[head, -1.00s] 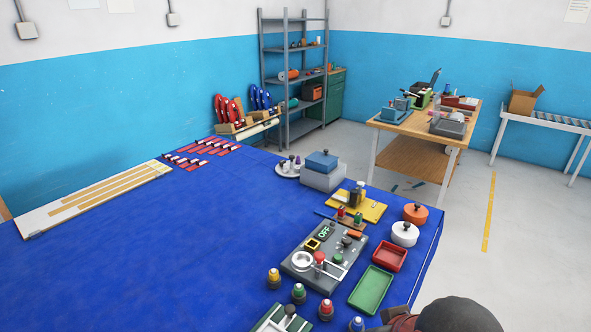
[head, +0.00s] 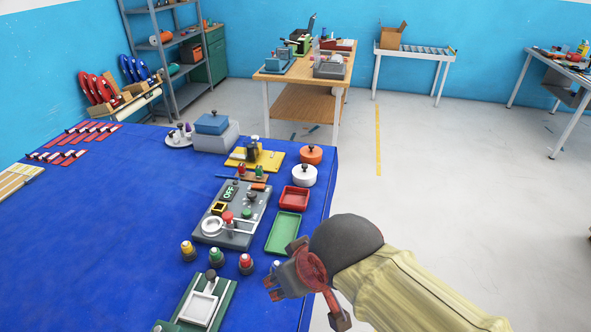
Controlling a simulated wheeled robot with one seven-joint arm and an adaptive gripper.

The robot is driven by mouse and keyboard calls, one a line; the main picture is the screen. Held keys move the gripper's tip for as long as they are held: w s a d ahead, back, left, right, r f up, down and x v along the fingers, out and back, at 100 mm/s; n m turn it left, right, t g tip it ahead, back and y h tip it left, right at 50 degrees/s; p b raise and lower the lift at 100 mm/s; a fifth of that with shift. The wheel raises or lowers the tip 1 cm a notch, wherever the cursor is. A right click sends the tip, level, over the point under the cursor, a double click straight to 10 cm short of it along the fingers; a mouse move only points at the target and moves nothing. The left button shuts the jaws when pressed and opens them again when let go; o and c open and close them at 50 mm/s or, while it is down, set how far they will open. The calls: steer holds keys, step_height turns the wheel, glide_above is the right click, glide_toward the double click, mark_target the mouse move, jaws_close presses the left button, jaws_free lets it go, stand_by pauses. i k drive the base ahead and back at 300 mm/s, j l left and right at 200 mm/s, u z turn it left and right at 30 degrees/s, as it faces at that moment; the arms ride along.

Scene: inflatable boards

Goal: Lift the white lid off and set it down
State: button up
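The white lid (head: 304,171), with a dark knob on top, sits on a round white pot (head: 304,182) near the right edge of the blue table. My gripper (head: 304,302) is in the lower middle of the head view, nearer to me than the pot and well apart from it. Its red and grey fingers look spread, with nothing seen between them. The lid is in full view.
An orange lidded pot (head: 311,154) stands just behind the white one. A red tray (head: 293,197) and a green tray (head: 283,233) lie in front. A control panel (head: 228,231) stands to their left. The table's left middle (head: 90,240) is clear.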

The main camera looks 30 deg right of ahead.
mark_target(303, 172)
steer(key=i+l, duration=0.15)
steer(key=l, duration=0.2)
steer(key=i+l+u, duration=0.1)
steer(key=l, duration=0.25)
steer(key=i+l, duration=0.25)
steer(key=i+l+u, duration=0.1)
steer(key=l, duration=0.35)
steer(key=i+l, duration=0.2)
steer(key=l, duration=0.15)
steer(key=i+l+u, duration=0.1)
steer(key=l, duration=0.25)
